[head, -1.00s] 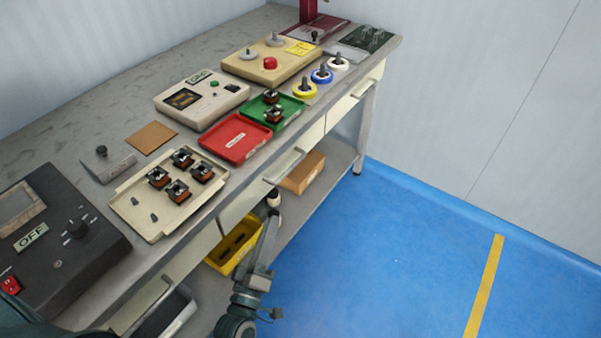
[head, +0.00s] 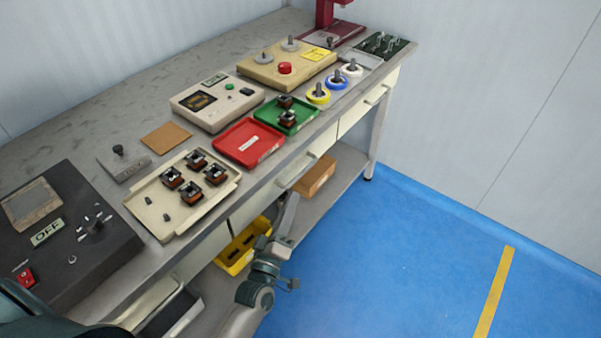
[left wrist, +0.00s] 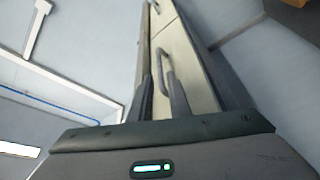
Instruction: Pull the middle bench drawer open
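The middle bench drawer (head: 285,183) is a cream front under the bench top, with a pale bar handle (head: 308,172). It looks shut. My left gripper (head: 288,203) is just below and in front of this drawer, reaching up from the bottom of the head view. In the left wrist view, its two dark fingers (left wrist: 162,95) stand apart, with a grey bar handle (left wrist: 165,68) in line with the gap between them. I cannot tell whether they touch the handle. My right gripper is not in view.
A yellow bin (head: 236,258) and a cardboard box (head: 316,174) are on the lower shelf. The bench top holds a cream tray (head: 150,222) of parts and a red tray (head: 262,150). The blue floor (head: 400,260) at right is clear.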

